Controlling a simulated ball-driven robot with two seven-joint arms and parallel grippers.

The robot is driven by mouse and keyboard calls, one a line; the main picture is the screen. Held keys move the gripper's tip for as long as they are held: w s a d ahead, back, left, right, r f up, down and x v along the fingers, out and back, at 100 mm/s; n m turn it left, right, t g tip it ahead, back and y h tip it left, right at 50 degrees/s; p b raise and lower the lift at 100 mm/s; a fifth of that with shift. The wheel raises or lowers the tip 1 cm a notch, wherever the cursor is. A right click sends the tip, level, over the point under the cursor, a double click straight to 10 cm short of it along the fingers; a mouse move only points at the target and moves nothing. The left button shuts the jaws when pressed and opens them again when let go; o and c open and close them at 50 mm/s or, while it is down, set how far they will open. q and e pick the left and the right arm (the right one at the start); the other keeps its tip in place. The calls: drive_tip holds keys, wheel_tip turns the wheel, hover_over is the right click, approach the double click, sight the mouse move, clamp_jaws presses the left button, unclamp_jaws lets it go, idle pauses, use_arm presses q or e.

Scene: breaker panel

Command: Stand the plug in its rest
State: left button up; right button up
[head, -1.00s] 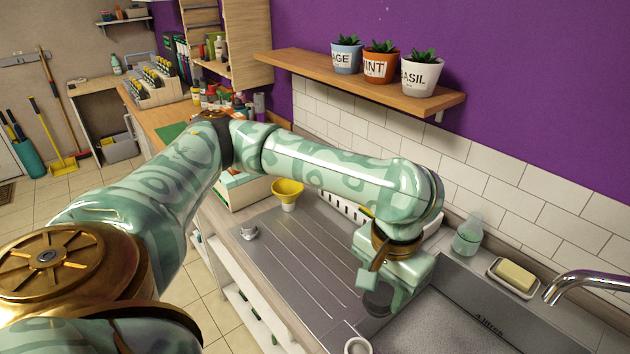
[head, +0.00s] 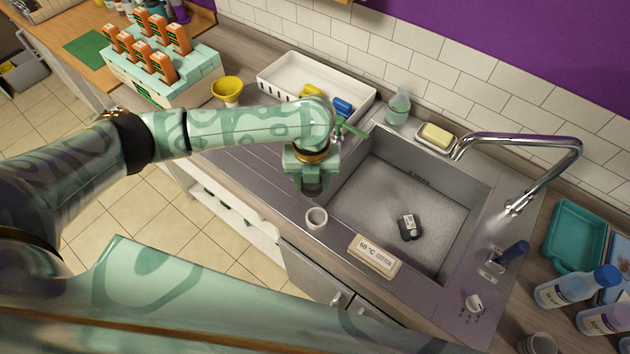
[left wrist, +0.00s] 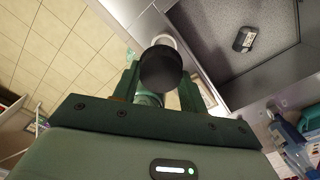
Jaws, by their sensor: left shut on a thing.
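My left gripper (head: 311,184) points down over the sink's left front edge. It is shut on the plug, a dark round piece (left wrist: 161,68) between its two fingers in the left wrist view. In the head view the plug is mostly hidden under the gripper. A small white round cup (head: 316,218), which looks like the rest, stands on the steel rim just in front of the gripper. It also shows in the left wrist view (left wrist: 166,41), partly covered by the plug. The plug looks apart from it, but the height between them is unclear. My right gripper is out of view.
The sink basin (head: 380,185) holds a small dark labelled block (head: 409,227). A sign (head: 375,256) stands on the front rim, right of the cup. The tap (head: 520,150) arches over the right side. A white tray (head: 285,72) and yellow cup (head: 227,91) stand behind my arm.

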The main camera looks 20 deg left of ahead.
sight(316, 189)
use_arm(q)
drive_tip(key=m, duration=0.1)
drive_tip(key=f+m, duration=0.1)
drive_tip(key=m, duration=0.1)
drive_tip(key=s+d+m+p, duration=0.1)
drive_tip(key=shift+f+m, duration=0.15)
drive_tip(key=shift+m, duration=0.15)
drive_tip(key=shift+s+d+f+m+p, duration=0.1)
drive_tip(key=shift+f+m+p, duration=0.15)
drive_tip(key=shift+m, duration=0.45)
drive_tip(key=shift+s+d+f+m+p, duration=0.1)
drive_tip(key=shift+f+m, duration=0.25)
drive_tip(key=shift+m, duration=0.35)
drive_tip(key=shift+r+p, duration=0.1)
drive_tip(key=shift+p, duration=0.2)
wheel_tip(316, 189, down, 7)
drive_tip(key=b, duration=0.5)
drive_tip(key=shift+p, duration=0.7)
drive_tip(key=shift+f+b, duration=1)
drive_tip(key=shift+f, duration=0.55)
drive_tip(key=o, duration=1.1)
